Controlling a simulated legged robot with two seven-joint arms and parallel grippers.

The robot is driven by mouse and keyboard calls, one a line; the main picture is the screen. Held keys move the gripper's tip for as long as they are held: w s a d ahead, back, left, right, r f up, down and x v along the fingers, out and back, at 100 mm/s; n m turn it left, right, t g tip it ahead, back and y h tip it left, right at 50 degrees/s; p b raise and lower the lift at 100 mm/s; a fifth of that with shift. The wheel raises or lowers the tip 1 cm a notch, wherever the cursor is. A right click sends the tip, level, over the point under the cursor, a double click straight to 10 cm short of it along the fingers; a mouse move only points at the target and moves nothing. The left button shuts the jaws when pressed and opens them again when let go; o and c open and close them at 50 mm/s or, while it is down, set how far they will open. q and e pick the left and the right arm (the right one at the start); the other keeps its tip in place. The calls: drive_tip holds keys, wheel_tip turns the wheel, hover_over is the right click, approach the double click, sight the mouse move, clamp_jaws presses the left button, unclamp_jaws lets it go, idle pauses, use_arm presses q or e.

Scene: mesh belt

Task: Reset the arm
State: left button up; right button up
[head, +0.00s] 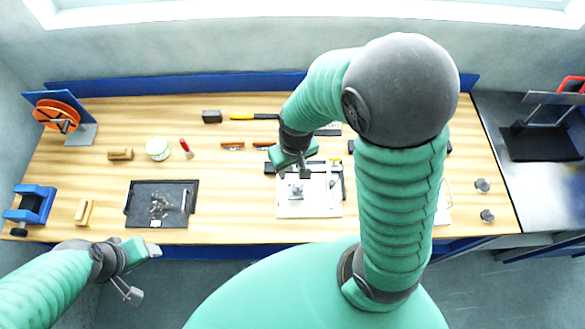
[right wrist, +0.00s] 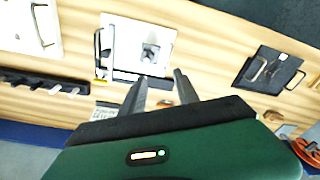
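My right arm arches up across the middle of the bench in the head view. Its gripper (head: 300,172) hangs above the back edge of a white board (head: 322,212) with a small grey piece (head: 296,190) on it. In the right wrist view the two fingers of my right gripper (right wrist: 160,82) stand apart with nothing between them, pointing toward the white board (right wrist: 122,35). My left gripper (head: 142,272) is at the lower left, off the bench's front edge, with its fingers spread and empty.
The wooden bench (head: 235,195) carries a black tray (head: 143,212) of small bits, a white-green roll (head: 157,148), an orange reel (head: 56,116) and a blue device (head: 32,204). A metal counter (head: 510,195) adjoins at right. My right arm hides part of the bench.

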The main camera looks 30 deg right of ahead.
drive_tip(key=s+a+r+n+t, duration=0.1)
drive_tip(key=s+a+r+t, duration=0.1)
drive_tip(key=s+r, duration=0.2)
use_arm(q)
drive_tip(key=s+b+x, duration=0.3)
drive_tip(key=b+x, duration=1.1)
drive_tip(key=shift+s+f+b, duration=0.25)
drive_tip(key=shift+f+b, duration=0.05)
drive_tip(key=shift+f, duration=0.2)
use_arm(e)
wheel_tip(320, 180, down, 15)
drive_tip(key=shift+w+r, duration=0.15)
drive_tip(key=shift+w, duration=0.3)
use_arm(q)
drive_tip(key=shift+d+r, duration=0.1)
drive_tip(key=shift+d, duration=0.2)
use_arm(e)
drive_tip(key=shift+d, duration=0.25)
use_arm(q)
drive_tip(key=shift+a, duration=0.2)
use_arm(e)
drive_tip(key=shift+a, duration=0.15)
